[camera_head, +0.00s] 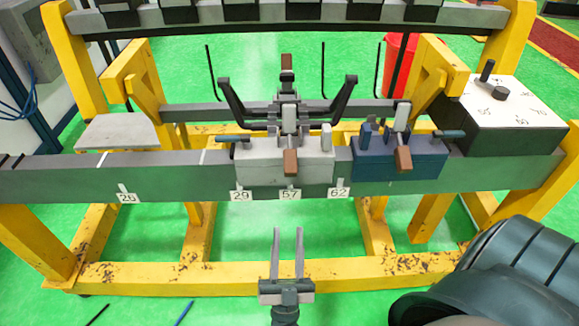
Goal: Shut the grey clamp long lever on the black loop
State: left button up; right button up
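The grey clamp (262,158) sits on the front of the grey beam, near the middle. A grey lever (290,122) stands at its centre, with a brown end (290,163) hanging at the front. Another brown-tipped part (287,61) rises behind it. Two black curved arms (234,101) spread left and right of the clamp; I cannot tell which black part is the loop or whether the lever touches it. My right gripper (287,248) is below and in front of the beam, pointing at the clamp, its two fingers apart and empty. My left gripper is out of view.
A blue clamp (383,168) with its own brown-tipped lever stands just right on the beam (60,179). A black box with a white dial top (518,96) is further right. Number labels line the beam front. Yellow frame bars (345,272) run below. A red bin (397,58) stands behind.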

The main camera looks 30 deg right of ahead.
aim_at(290, 164)
jog(key=p+x, duration=0.5)
jog(key=x, duration=1)
jog(key=shift+w+r, duration=0.15)
jog(key=shift+r, duration=0.05)
pick_arm(q)
jog(key=w+d+r+t+h, duration=0.1)
jog(key=w+d+r+t, duration=0.2)
jog(key=d+r, duration=0.1)
jog(key=shift+w+d+t+p, duration=0.2)
jog(key=shift+d+t+p, duration=0.1)
jog(key=shift+d+t, duration=0.15)
pick_arm(e)
jog(key=shift+x, duration=0.95)
jog(key=shift+f, duration=0.1)
pick_arm(q)
jog(key=shift+r, duration=0.1)
pick_arm(e)
grip_shut()
